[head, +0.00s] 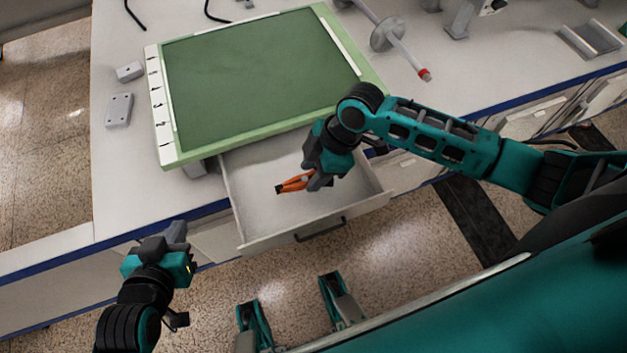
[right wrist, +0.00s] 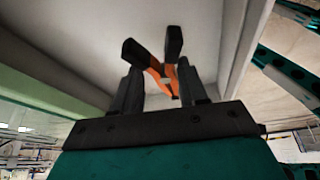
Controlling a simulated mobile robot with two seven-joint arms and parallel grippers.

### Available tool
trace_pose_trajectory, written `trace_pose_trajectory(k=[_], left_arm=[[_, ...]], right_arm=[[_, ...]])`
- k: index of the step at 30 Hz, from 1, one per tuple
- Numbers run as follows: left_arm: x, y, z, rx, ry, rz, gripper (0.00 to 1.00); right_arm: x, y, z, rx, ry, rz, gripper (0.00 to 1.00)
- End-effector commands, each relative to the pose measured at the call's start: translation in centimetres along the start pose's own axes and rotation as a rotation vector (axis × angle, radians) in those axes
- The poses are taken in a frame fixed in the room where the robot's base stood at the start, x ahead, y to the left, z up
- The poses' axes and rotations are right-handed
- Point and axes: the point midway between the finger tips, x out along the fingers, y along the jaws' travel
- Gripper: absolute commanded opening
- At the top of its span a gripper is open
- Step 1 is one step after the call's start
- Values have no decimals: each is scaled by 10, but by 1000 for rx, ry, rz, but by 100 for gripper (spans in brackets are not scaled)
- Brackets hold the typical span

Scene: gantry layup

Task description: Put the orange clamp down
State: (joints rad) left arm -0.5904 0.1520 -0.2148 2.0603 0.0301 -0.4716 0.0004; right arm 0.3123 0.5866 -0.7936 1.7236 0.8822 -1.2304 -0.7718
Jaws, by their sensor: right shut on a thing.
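The orange clamp (head: 295,184) has dark tips and is held by my right gripper (head: 318,180) over the open drawer (head: 262,238). In the right wrist view the clamp (right wrist: 158,80) sits between the two dark fingers of the gripper (right wrist: 165,92), with the pale drawer interior behind it. Part of the clamp is hidden by the gripper in the head view. I cannot tell whether the clamp touches the drawer floor. My left gripper (head: 177,236) is at the lower left, apart from the clamp, near the bench's front edge; its finger opening is unclear.
A green board with a pale green frame (head: 250,134) lies on the bench, behind the drawer. Small grey blocks (head: 119,110) lie to its left. A metal shaft with a disc (head: 388,34) lies at the back right. The visible drawer floor left of the clamp is clear.

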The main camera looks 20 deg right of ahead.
Motion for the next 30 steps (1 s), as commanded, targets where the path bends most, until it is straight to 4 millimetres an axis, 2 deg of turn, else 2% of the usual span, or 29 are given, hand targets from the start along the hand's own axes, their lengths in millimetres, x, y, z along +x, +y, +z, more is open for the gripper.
trace_pose_trajectory(k=[9,19,20,27,30], left_arm=[[6,0,5,0,9,2,0],[6,0,7,-1,5,2,0],[6,0,7,-1,5,2,0],[6,0,10,-2,-1,3,0],[6,0,10,-2,-1,3,0]], right_arm=[[39,-2,16,1,0,-2,1],[40,-1,16,0,0,0,1],[40,-1,16,0,0,0,44],[40,-1,16,0,0,0,67],[40,-1,16,0,0,0,69]])
